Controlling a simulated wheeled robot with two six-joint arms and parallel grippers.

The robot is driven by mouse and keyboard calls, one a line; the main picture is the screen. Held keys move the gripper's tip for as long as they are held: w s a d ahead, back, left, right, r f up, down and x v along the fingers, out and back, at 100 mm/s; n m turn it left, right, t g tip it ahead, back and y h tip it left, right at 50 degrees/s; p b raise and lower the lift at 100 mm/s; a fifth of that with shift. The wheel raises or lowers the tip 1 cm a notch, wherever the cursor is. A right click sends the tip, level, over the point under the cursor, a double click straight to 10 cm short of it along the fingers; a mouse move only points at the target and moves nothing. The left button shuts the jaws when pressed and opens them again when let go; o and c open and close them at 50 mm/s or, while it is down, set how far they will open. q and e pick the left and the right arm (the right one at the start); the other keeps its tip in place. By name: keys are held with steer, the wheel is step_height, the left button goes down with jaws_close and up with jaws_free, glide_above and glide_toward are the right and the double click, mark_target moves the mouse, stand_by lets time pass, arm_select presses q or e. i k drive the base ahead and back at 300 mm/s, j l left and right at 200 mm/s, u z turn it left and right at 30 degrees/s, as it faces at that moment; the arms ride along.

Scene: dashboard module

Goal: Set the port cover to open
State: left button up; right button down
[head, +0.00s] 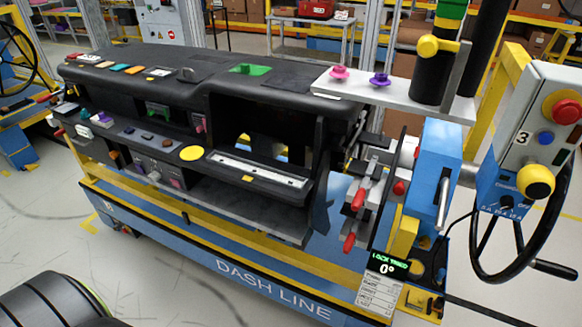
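The black dashboard module (130,58) lies along the blue and yellow line stand in the head view. I cannot tell for certain which of its small parts is the port cover. Its front has a grey control strip (130,127), a yellow oval pad (191,153) and a pale slotted bar (258,171). Its top carries a row of coloured buttons (118,68), a small dark raised piece (187,75) and a green plate (250,69) with a knob. The open bays in the front are partly dark inside. Neither of my grippers is in view.
At the right end stand a grey shelf (345,84) with pink and purple knobs, red-handled clamps (354,220), a blue block (436,155) and a control box (540,110) above a black handwheel (480,250). The floor in front of the stand is mostly clear.

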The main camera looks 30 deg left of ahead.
mark_target(103, 119)
steer(key=u, duration=1.65)
